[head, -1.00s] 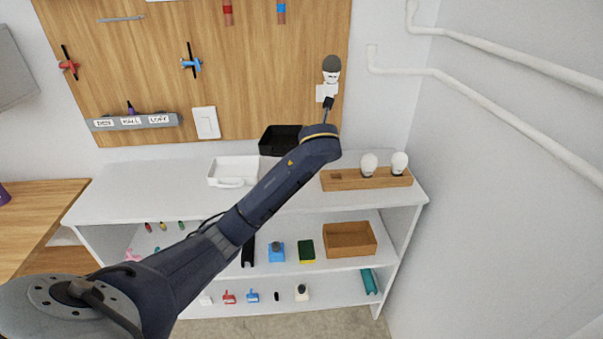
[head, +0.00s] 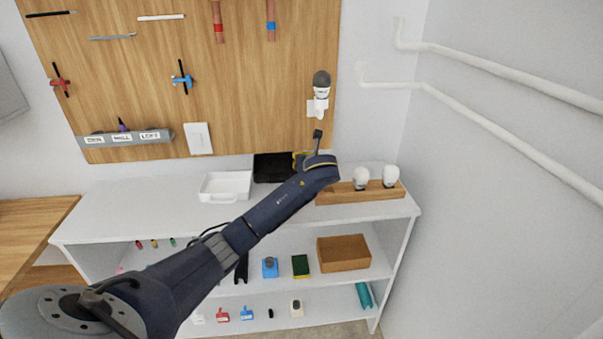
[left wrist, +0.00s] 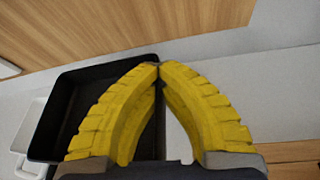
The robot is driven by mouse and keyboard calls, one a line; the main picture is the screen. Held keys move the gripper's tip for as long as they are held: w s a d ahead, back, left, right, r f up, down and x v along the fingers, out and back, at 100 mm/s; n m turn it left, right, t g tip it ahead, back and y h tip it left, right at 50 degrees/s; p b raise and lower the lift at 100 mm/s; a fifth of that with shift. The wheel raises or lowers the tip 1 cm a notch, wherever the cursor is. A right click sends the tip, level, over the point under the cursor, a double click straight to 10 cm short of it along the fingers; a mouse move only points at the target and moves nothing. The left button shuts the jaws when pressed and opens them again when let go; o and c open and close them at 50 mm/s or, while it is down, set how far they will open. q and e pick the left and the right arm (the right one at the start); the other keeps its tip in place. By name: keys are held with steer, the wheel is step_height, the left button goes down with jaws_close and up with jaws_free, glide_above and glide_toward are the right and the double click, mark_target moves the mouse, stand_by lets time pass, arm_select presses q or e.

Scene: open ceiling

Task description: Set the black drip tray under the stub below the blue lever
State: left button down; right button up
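The black drip tray (head: 272,168) is at the back of the white shelf top, against the wooden board. It also shows in the left wrist view (left wrist: 85,110). My left gripper (head: 300,158) is at the tray's right side. Its yellow fingers (left wrist: 159,66) meet at the tips on the tray's right rim. I cannot tell whether the tray rests fully on the shelf. A copper stub with a blue band (head: 271,20) hangs above the tray in the picture; no lever shows on it. Another stub has a red band (head: 218,24). My right gripper is not in view.
A white tray (head: 225,187) stands left of the black one. A wooden holder with two white bulbs (head: 376,184) is close on the right. A lamp-like fixture (head: 321,88) is on the board above the gripper. The shelf top's left part is clear.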

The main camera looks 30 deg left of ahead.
arm_select(q)
steer(key=shift+f, duration=2.6)
steer(key=shift+f, duration=0.6)
steer(key=c, duration=2.2)
jaws_free()
steer(key=c, duration=1.6)
jaws_free()
steer(key=shift+f, duration=0.1)
steer(key=shift+d, duration=0.1)
steer(key=shift+r, duration=0.2)
steer(key=v, duration=0.8)
steer(key=r+v, duration=0.1)
steer(key=v, duration=0.3)
